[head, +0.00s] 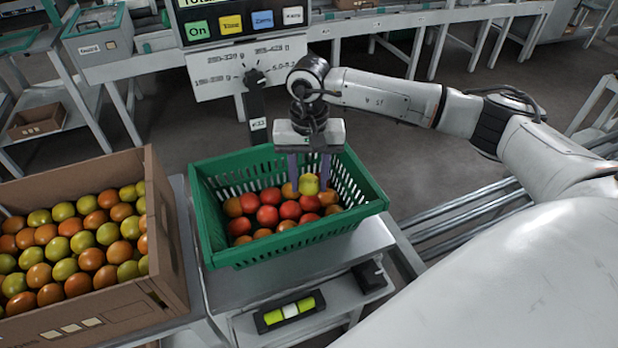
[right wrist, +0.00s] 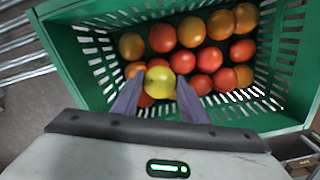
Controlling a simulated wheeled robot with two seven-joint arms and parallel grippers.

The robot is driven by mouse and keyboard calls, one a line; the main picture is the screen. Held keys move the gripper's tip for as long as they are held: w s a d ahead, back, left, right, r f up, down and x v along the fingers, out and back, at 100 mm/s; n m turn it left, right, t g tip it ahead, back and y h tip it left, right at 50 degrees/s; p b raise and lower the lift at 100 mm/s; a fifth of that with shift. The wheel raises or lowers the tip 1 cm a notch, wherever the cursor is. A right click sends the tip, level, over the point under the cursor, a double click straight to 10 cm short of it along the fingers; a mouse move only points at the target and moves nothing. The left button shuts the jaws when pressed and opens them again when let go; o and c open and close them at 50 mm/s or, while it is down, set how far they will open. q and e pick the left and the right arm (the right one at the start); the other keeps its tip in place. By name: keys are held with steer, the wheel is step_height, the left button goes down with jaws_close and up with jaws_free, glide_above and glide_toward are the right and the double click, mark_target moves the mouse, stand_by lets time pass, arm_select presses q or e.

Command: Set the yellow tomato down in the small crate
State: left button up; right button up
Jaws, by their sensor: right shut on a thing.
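The yellow tomato (head: 309,185) is between the fingers of my right gripper (head: 309,178), which is shut on it, inside the green crate (head: 240,254). In the right wrist view the yellow tomato (right wrist: 160,82) sits between the two purple fingertips (right wrist: 160,92), with red and orange tomatoes (right wrist: 210,60) around and below it. Whether it touches them I cannot tell. My left gripper is not in view.
A cardboard box (head: 165,235) of orange and yellow-green tomatoes stands left of the crate. The crate rests on a grey scale table (head: 225,290). Behind it are a dial panel (head: 245,78) and a post (head: 257,115). A level (head: 290,311) lies on the shelf below.

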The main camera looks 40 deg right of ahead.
steer(key=shift+f+b, duration=0.45)
steer(key=shift+f, duration=0.1)
stand_by(0.4)
steer(key=o, duration=0.8)
steer(key=shift+c, duration=0.3)
steer(key=shift+c, duration=1.1)
steer(key=shift+r+p, duration=2.1)
steer(key=shift+r, duration=1.45)
